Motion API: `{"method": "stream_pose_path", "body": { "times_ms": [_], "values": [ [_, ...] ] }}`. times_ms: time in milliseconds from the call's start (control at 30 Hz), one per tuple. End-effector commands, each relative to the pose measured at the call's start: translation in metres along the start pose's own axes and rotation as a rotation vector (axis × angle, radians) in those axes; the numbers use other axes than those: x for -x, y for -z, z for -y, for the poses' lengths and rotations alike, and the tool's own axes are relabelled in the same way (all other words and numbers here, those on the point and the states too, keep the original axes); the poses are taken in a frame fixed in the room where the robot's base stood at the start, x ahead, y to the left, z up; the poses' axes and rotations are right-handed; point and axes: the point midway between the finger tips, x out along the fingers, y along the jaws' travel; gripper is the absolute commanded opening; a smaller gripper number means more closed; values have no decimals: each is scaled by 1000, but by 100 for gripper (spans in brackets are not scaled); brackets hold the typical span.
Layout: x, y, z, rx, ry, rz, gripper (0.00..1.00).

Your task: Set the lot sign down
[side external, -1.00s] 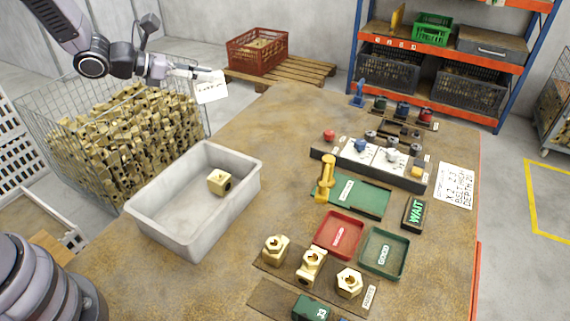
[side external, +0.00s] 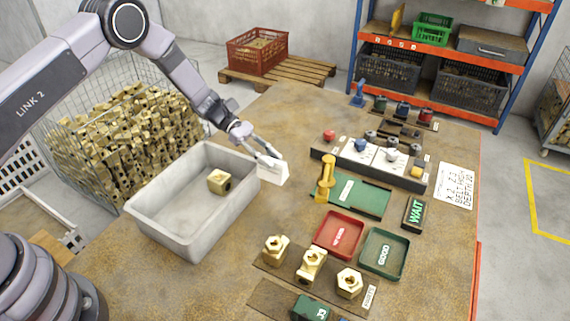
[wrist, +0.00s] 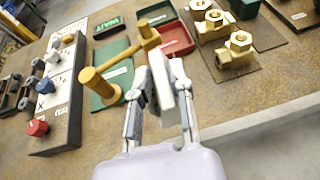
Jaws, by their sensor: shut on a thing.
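The lot sign (side external: 272,173) is a small white card held at the tips of my gripper (side external: 268,158) in the side view. It is low over the brown table, just right of the grey bin's far right corner. I cannot tell whether its lower edge touches the table. In the wrist view the sign (wrist: 186,97) shows nearly edge-on between the two fingers of my gripper (wrist: 165,80), which are shut on it. Its written face is hidden in both current views.
The grey bin (side external: 150,228) holds one brass part (side external: 219,181). Right of the sign stand a yellow lever (side external: 326,180) on a green plate (side external: 365,198) and a control panel (side external: 410,178). A red tray (side external: 350,219) and green tray (side external: 384,270) lie nearer. Table between bin and lever is clear.

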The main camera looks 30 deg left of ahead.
Motion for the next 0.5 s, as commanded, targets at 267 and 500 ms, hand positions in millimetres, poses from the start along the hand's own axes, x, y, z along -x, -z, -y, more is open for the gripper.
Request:
{"method": "stream_pose_path", "body": {
  "times_ms": [267,500],
  "values": [
    [-28,40,-39,0,-1,0,0],
    [-36,51,-50,1,0,0,0]
  ]
}}
